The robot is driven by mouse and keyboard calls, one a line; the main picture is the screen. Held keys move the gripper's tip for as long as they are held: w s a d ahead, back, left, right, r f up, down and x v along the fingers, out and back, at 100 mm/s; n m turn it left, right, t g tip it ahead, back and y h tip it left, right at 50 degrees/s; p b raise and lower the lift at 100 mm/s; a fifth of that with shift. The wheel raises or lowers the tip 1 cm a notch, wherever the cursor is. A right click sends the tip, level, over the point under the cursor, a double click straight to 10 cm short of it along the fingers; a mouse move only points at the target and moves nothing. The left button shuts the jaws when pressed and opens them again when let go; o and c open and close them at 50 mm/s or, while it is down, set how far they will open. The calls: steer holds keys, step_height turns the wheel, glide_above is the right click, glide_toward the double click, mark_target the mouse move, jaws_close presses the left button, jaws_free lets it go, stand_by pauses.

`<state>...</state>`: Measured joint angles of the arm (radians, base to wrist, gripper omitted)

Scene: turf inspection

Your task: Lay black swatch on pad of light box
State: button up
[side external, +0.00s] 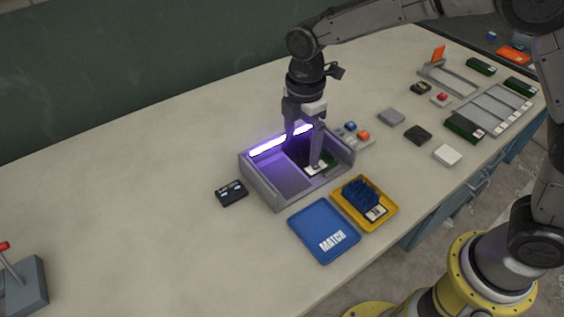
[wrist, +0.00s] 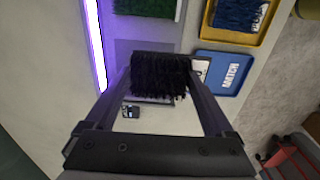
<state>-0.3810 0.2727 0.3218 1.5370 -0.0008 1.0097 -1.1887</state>
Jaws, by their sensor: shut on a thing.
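My gripper (side external: 303,150) is shut on the black swatch (wrist: 160,74), a tufted dark piece held between both fingers in the wrist view. In the side view, the gripper points down inside the grey light box (side external: 262,183), which has a glowing purple tube along its back. A green swatch (side external: 328,160) with a white label lies at the right end of the box; its green pile also shows in the wrist view (wrist: 147,8). The black swatch is over the box, left of the green one. I cannot tell whether it touches the pad; the swatch and fingers hide part of the floor.
A blue MATCH tray (side external: 313,222) and a yellow tray (side external: 386,215) with a blue swatch (side external: 361,194) stand in front of the box. A small black device (side external: 232,193) is left of it. Blocks and a rack (side external: 490,107) are at right. The left bench is mostly clear.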

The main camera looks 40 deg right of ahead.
glide_above(282, 173)
step_height(282, 173, down, 6)
steer(key=shift+s+r, duration=0.15)
steer(key=shift+f, duration=1.65)
steer(key=shift+f, duration=0.15)
steer(key=o, duration=1)
step_height(282, 173, up, 12)
steer(key=shift+r, duration=0.2)
